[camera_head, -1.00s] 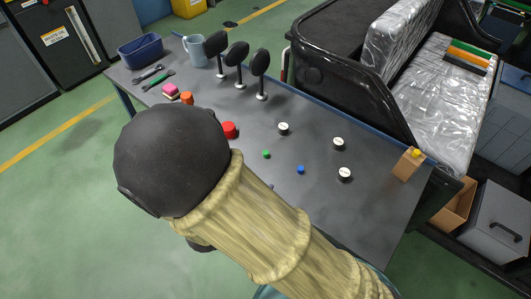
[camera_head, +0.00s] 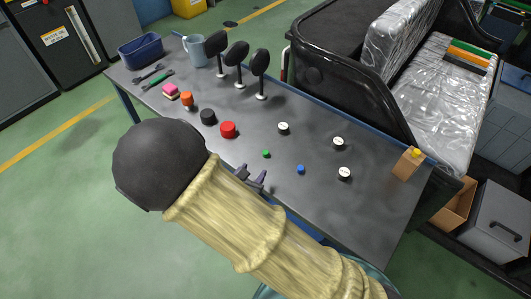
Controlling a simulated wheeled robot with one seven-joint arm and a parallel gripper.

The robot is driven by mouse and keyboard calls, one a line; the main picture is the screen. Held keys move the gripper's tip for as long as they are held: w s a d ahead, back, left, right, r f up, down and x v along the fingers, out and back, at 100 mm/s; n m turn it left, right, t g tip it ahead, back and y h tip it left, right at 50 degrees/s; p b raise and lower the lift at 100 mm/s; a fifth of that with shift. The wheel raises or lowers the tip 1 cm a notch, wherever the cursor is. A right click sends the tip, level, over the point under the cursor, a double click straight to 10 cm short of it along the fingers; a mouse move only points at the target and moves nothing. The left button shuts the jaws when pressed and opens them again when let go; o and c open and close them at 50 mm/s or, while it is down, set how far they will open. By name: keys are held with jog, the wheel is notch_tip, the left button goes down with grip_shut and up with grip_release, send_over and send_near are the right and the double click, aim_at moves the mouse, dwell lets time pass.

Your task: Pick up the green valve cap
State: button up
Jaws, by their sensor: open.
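The small green valve cap (camera_head: 266,153) sits on the dark grey table (camera_head: 380,220), in the middle of its near half. My gripper (camera_head: 254,177) shows only in part past the tan sleeve of my arm. Its two dark fingers are spread apart and empty, just to the near side of the green cap and apart from it. The rest of the gripper is hidden behind my arm.
A blue cap (camera_head: 300,169) lies right of the green one. White round pieces (camera_head: 283,128), a red cylinder (camera_head: 228,129) and a black one (camera_head: 208,117) stand around. Black mirrors (camera_head: 237,52) rise at the back edge. A cardboard box (camera_head: 408,163) stands at right.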

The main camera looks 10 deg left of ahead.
aim_at(264, 154)
jog(key=x, duration=0.5)
jog(key=shift+w+d, duration=0.1)
jog(key=shift+w, duration=0.1)
jog(key=shift+a+p+x, duration=0.15)
jog(key=shift+x, duration=1.15)
jog(key=shift+a+p+x, duration=0.1)
jog(key=shift+p+x, duration=0.05)
jog(key=shift+x, duration=1.15)
jog(key=shift+f, duration=0.2)
jog(key=c, duration=0.9)
